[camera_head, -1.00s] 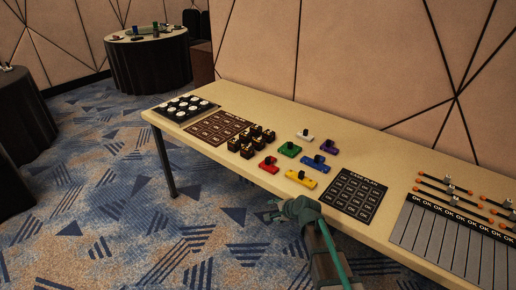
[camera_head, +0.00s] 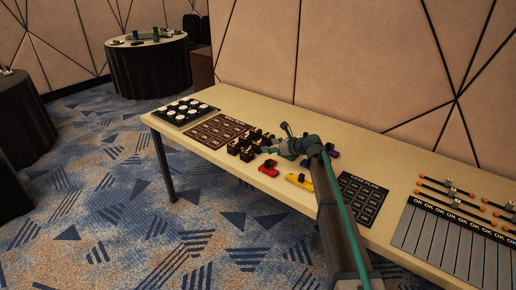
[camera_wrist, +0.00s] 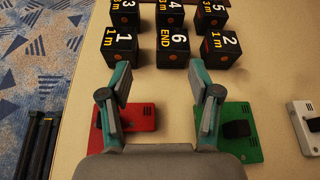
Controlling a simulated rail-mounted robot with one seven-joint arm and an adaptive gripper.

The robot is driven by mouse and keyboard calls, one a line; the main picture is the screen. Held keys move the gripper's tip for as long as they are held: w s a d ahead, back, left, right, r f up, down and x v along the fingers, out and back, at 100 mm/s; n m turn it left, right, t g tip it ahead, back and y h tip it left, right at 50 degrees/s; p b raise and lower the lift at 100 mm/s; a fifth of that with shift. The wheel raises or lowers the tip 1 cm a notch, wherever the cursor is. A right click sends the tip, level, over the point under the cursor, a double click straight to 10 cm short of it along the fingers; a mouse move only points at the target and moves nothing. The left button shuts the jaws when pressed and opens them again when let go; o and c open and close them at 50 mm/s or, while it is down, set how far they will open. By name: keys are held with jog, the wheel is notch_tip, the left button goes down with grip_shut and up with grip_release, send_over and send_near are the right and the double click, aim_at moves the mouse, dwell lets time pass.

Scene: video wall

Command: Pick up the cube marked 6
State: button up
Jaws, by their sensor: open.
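In the head view my gripper (camera_head: 276,152) is just right of the black cube group (camera_head: 247,146). Which cube there is the 6 is too small to tell.
Behind stand cubes marked 3 (camera_wrist: 125,12), 4 (camera_wrist: 169,14) and 5 (camera_wrist: 212,15). A red block (camera_wrist: 142,116) and a green block (camera_wrist: 238,134) lie under my gripper's sides. A white block (camera_wrist: 304,118) is at right. The table's front edge is at left.

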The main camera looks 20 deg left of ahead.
aim_at(262, 145)
jog(key=shift+w+d+f+m, duration=0.2)
jog(key=shift+w+d, duration=0.1)
jog(key=shift+w, duration=0.35)
jog(key=shift+w+d+f+m, duration=0.1)
jog(key=shift+w+d+m, duration=0.15)
jog(key=shift+w, duration=0.35)
jog(key=x, duration=0.7)
jog(key=p+x, duration=0.1)
jog(key=x, duration=0.2)
jog(key=shift+s+a, duration=0.25)
jog(key=shift+s, duration=0.05)
jog(key=c, duration=1)
